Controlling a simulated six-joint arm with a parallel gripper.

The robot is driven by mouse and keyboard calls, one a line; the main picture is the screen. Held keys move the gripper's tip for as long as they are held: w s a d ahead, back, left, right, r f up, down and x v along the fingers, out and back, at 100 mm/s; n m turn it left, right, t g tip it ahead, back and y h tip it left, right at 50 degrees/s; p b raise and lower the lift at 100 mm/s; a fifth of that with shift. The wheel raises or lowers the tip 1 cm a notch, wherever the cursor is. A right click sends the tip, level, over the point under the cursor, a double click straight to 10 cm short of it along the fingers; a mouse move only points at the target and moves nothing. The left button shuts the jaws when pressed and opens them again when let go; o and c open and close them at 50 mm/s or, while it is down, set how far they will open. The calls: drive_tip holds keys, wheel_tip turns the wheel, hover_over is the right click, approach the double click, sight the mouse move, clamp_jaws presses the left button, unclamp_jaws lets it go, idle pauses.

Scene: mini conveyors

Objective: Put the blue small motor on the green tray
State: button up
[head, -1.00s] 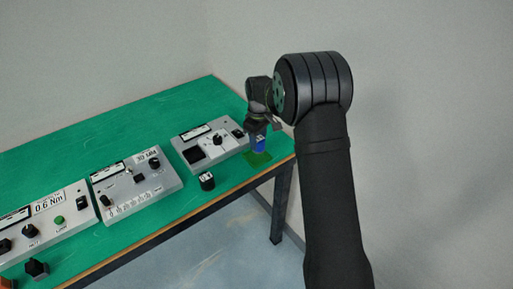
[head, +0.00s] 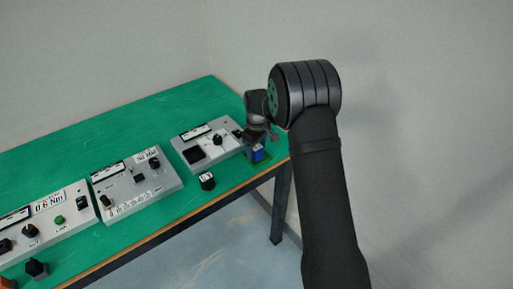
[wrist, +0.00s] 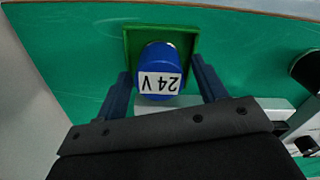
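The blue small motor (wrist: 160,66), with a white 24 V label, stands on the green tray (wrist: 192,34) in the wrist view. My gripper (wrist: 160,68) is open, with one finger on each side of the motor and a narrow gap visible on both sides. In the head view the motor (head: 257,153) is on the tray (head: 262,164) near the table's right corner, just below my gripper (head: 258,142). Part of the tray is hidden behind the motor and my gripper.
A black small motor (head: 207,181) stands left of the tray near the front edge. A grey control panel (head: 218,134) lies just behind, with more panels (head: 137,185) further left. The table's right edge is close to the tray.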

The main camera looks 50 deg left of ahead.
sight(256, 147)
drive_tip(key=shift+r, duration=0.1)
wheel_tip(256, 147, up, 12)
idle(0.6)
wheel_tip(256, 147, down, 12)
drive_tip(key=shift+f, duration=0.25)
wheel_tip(256, 147, up, 3)
drive_tip(key=shift+f, duration=0.1)
drive_tip(key=shift+r, duration=0.65)
drive_tip(key=shift+f, duration=0.1)
